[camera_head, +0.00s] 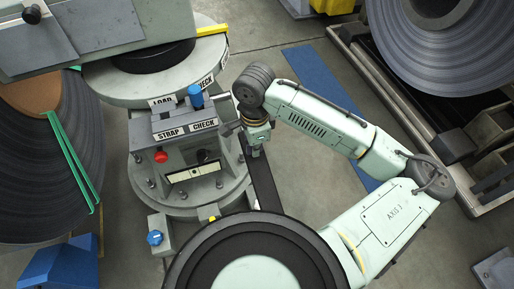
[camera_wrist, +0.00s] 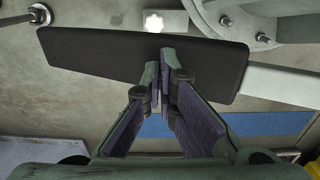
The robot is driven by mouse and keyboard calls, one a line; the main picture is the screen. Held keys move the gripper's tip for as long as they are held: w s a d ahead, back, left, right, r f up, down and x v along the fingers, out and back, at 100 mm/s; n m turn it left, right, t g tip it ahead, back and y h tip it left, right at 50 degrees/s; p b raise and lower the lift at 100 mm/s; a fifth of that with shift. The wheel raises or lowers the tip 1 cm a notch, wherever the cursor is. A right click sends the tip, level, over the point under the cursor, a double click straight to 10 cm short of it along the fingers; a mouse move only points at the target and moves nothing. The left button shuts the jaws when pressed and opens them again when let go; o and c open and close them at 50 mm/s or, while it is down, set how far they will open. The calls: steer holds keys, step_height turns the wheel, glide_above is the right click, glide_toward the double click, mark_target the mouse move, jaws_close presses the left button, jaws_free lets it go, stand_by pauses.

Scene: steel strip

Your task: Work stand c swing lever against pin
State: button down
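My gripper (camera_head: 255,148) points down beside the grey work stand (camera_head: 143,172) with the "STRAP CHECK" label. In the wrist view its two fingers (camera_wrist: 164,68) come together with almost no gap, and nothing shows between them. A broad dark bar (camera_wrist: 85,52), probably the lever, lies across behind the fingertips; a pale grey arm (camera_wrist: 285,86) extends from its right end. Whether the fingertips touch the bar I cannot tell. In the head view a dark bar (camera_head: 265,182) runs down from under the gripper towards a round dark-rimmed part. I cannot make out a pin or a letter c.
The stand carries a red knob (camera_head: 160,156), a blue cylinder (camera_head: 195,95) and a bolted round base. A blue knob (camera_head: 155,238) is below it. A large steel coil (camera_head: 440,45) stands at upper right. Bare floor (camera_head: 310,205) lies right of the dark bar.

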steer(key=shift+r+p, duration=3.05)
steer(key=shift+p, duration=0.25)
steer(key=shift+r, duration=0.1)
steer(key=shift+r+p, duration=0.9)
steer(key=shift+p, duration=0.15)
steer(key=shift+r, duration=0.1)
step_height(320, 180, up, 7)
steer(key=p, duration=0.7)
